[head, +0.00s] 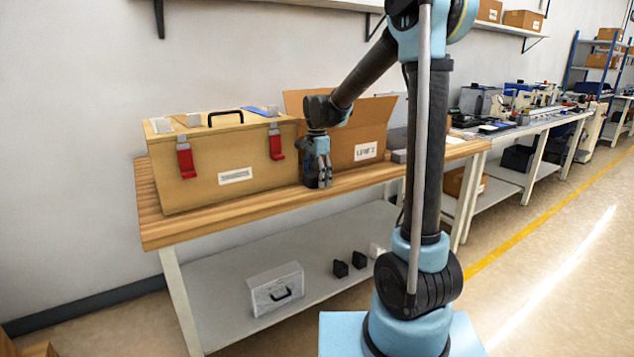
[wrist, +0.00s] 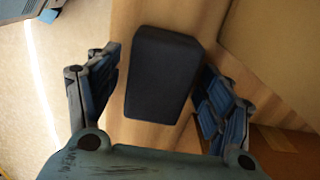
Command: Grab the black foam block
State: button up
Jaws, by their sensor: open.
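The black foam block (wrist: 160,75) lies on the wooden tabletop in the wrist view. My gripper (wrist: 160,95) is open, with one finger on each side of the block. In the head view my gripper (head: 318,178) points down at the table's front edge, between the wooden case and the cardboard box. The block cannot be made out there; my gripper hides that spot.
A wooden case (head: 225,160) with red latches stands left of my gripper. An open cardboard box (head: 372,133) stands close behind and right. The wooden workbench (head: 165,225) has a lower shelf (head: 225,300) with a silver case (head: 277,288) and small black items (head: 341,268).

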jog(key=shift+c, duration=0.5)
jog(key=c, duration=0.9)
jog(key=shift+o, duration=0.2)
jog(key=shift+r, duration=0.1)
